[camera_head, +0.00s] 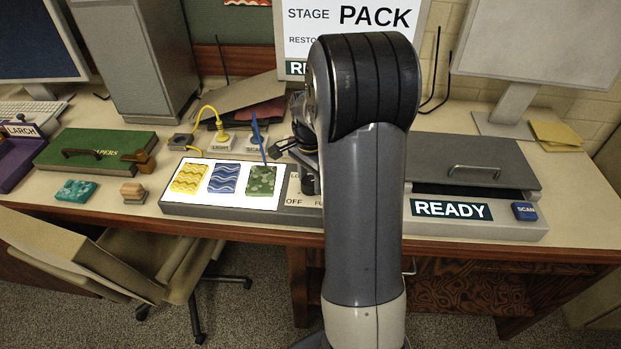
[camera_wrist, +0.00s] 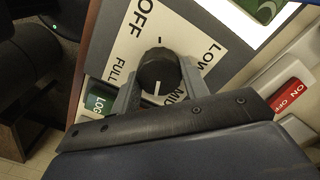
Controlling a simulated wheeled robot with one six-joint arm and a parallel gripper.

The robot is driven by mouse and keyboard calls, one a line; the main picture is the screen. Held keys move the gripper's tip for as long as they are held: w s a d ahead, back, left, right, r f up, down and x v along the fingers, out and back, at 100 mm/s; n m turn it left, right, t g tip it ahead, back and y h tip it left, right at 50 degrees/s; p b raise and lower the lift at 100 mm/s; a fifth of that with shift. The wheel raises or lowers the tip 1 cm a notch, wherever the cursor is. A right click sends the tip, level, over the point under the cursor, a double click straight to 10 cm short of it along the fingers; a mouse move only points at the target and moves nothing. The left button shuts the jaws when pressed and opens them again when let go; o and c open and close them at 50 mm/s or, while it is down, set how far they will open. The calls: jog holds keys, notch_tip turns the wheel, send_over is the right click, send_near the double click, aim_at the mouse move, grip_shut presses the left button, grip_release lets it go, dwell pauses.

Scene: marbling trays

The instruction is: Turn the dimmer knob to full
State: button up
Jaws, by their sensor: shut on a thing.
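The dimmer knob (camera_wrist: 157,70) is black and round, with a white pointer line on its lower side in the wrist view. The line points toward the bottom, near MID and on its FULL side. Its pale dial plate (camera_wrist: 124,52) reads OFF, LOW, MID and FULL. My gripper (camera_wrist: 160,78) is shut on the knob, one finger on each side. In the head view my arm hides most of the gripper and dial; OFF shows at the dial's left. The light box (camera_head: 178,208) glows white under yellow, blue and green patterned pieces.
A scanner marked READY (camera_head: 450,209) stands right of my arm. A green case (camera_head: 85,145), teal piece (camera_head: 76,190) and stamp (camera_head: 133,192) lie left.

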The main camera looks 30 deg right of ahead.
aim_at(311, 180)
jog(key=m, duration=0.5)
jog(key=shift+m, duration=2.5)
jog(key=o, duration=1)
jog(key=shift+s, duration=0.1)
jog(key=shift+r, duration=0.1)
notch_tip(311, 180, up, 11)
jog(key=shift+f, duration=0.2)
